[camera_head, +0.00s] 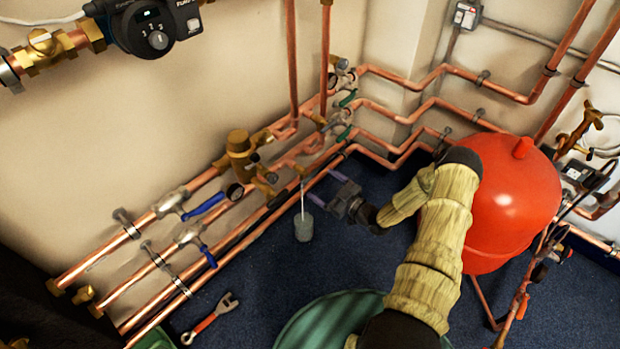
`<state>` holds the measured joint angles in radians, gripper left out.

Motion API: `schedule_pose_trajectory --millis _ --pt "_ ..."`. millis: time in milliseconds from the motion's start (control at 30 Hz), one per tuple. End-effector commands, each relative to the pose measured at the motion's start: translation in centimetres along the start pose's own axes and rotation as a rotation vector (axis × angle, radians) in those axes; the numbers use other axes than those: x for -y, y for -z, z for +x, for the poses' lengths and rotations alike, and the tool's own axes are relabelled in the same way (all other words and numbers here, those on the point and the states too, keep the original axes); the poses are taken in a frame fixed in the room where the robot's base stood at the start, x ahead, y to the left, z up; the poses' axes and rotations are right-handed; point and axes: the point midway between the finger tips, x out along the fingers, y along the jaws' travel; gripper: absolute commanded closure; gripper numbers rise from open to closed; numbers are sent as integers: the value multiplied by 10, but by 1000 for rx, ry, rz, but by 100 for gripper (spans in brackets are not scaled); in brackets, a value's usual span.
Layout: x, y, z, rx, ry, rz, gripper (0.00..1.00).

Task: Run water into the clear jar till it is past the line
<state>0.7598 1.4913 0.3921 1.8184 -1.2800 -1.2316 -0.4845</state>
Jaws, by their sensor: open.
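The clear jar (303,228) stands on the dark blue floor below the copper pipes, and looks upright. A thin pale stream of water (302,197) drops from a small brass outlet (299,170) on the pipework into the jar's mouth. The water level and the line on the jar are too small to make out. My gripper (314,188) is open, with its two purplish fingers apart and pointing left towards the outlet and stream. It is just right of the stream and above the jar in the picture. I see nothing between its fingers.
Copper pipes with blue-handled valves (205,205) run along the wall at left. A red tank (512,205) stands right of my arm. An orange-handled wrench (210,319) lies on the floor at lower left. A green round thing (325,322) is at bottom centre.

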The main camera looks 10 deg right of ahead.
Motion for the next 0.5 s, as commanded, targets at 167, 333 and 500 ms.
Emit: schedule_pose_trajectory --millis 167,333,500 --pt "1 -2 33 -2 1 0 15" --pt "0 -2 56 0 0 1 15" --pt "0 0 65 0 0 1 15"
